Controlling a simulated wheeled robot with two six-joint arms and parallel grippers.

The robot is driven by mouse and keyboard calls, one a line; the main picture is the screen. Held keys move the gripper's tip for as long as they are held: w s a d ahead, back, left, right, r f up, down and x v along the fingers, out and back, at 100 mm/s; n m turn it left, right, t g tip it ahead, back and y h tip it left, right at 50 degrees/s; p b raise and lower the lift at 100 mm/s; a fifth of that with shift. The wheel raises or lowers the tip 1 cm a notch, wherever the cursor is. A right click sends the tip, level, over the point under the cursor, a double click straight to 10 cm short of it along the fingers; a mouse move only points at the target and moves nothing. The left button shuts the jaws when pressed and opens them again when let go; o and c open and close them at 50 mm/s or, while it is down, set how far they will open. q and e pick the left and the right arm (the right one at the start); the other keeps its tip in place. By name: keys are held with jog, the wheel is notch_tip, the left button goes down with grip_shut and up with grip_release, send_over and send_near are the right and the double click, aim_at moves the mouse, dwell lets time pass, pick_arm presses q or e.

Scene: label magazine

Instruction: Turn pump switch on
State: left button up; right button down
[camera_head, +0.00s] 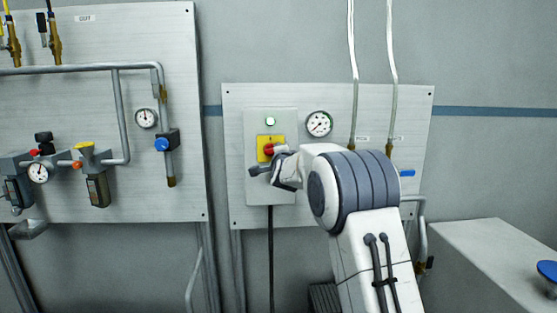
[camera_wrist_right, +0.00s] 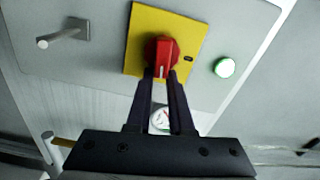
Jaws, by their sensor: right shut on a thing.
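The pump switch is a red rotary knob (camera_head: 269,149) on a yellow plate (camera_head: 264,141), mounted on a grey box on the wall panel. The red knob (camera_wrist_right: 162,54) and yellow plate (camera_wrist_right: 143,22) also show in the right wrist view. My right gripper (camera_wrist_right: 163,76) is shut on the red knob, its two dark fingers at the knob's sides. In the head view my right gripper (camera_head: 273,160) covers the lower part of the switch. A green lamp (camera_head: 270,121) above the knob looks lit; it also shows in the wrist view (camera_wrist_right: 224,67). My left gripper is not in view.
A round gauge (camera_head: 319,123) sits right of the switch box. Two pale hoses (camera_head: 352,80) run up from the panel. A second panel (camera_head: 90,120) with pipes and valves is at the left. A grey cabinet (camera_head: 490,250) stands at the lower right.

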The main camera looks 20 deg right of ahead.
pick_arm(q)
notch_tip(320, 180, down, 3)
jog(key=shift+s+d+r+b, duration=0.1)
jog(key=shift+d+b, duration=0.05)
jog(key=shift+b, duration=0.95)
pick_arm(e)
jog(key=shift+w+a+f+m, duration=0.1)
jog(key=shift+a+f+m, duration=0.35)
jog(key=shift+m, duration=0.45)
jog(key=shift+a+r+y, duration=0.1)
jog(key=shift+r+y, duration=0.15)
jog(key=shift+y, duration=0.05)
jog(key=shift+c, duration=2.4)
grip_release()
jog(key=shift+a, duration=0.1)
jog(key=shift+w+a+f, duration=0.1)
jog(key=shift+w+a, duration=0.25)
jog(key=shift+a, duration=0.1)
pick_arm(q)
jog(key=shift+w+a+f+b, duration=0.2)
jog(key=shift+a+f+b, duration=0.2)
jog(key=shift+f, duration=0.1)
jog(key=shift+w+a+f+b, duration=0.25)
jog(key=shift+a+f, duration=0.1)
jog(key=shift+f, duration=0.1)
pick_arm(e)
jog(key=v, duration=1)
jog(key=shift+s+a, duration=0.15)
jog(key=shift+a, duration=0.15)
